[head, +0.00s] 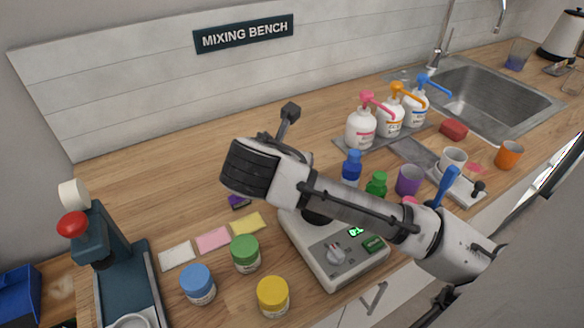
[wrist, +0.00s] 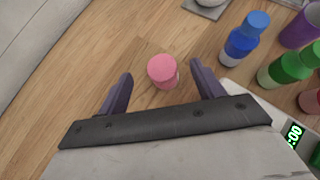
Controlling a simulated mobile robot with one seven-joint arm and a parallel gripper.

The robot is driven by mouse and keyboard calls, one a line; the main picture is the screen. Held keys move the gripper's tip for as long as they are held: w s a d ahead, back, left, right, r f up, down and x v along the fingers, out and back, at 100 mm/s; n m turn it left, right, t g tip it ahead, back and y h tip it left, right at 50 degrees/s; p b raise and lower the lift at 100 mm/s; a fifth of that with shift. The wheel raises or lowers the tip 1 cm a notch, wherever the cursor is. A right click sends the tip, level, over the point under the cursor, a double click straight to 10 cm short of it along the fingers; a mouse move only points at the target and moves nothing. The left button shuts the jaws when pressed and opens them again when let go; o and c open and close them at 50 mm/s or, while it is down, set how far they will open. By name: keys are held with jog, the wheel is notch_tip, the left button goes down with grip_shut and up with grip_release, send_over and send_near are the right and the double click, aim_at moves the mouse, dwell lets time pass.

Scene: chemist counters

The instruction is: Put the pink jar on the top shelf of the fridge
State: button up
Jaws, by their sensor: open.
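The pink jar (wrist: 163,70) stands on the wooden counter in the wrist view, seen from above with its pink lid up. My gripper (wrist: 161,78) is open, with one dark finger on each side of the jar and clear gaps between. I cannot tell how far the fingertips are above the counter. In the head view my arm crosses the bench and hides the jar. The fridge is in neither view.
Blue (head: 351,168) and green (head: 377,184) bottles and a purple cup (head: 409,180) stand right of the arm. A scale (head: 335,262) lies under it. Blue (head: 198,284), green (head: 245,253) and yellow (head: 273,297) jars stand in front. Pump bottles (head: 361,128) stand behind.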

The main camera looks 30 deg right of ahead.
jog(key=x, duration=0.2)
jog(key=shift+w+d+f, duration=0.15)
jog(key=shift+d+f, duration=0.05)
jog(key=shift+f, duration=0.05)
jog(key=shift+s+a+f+p+x, duration=0.1)
jog(key=shift+f+p+x, duration=0.1)
jog(key=shift+x, duration=0.7)
jog(key=shift+s+a+f+p+x, duration=0.1)
jog(key=shift+p+x, duration=0.15)
jog(key=shift+x, duration=0.6)
jog(key=shift+a+f+p+x, duration=0.1)
jog(key=shift+f+p+x, duration=0.1)
jog(key=shift+x, duration=0.7)
jog(key=shift+s+r, duration=0.1)
jog(key=c, duration=1.2)
jog(key=shift+o, duration=0.2)
jog(key=shift+r, duration=0.1)
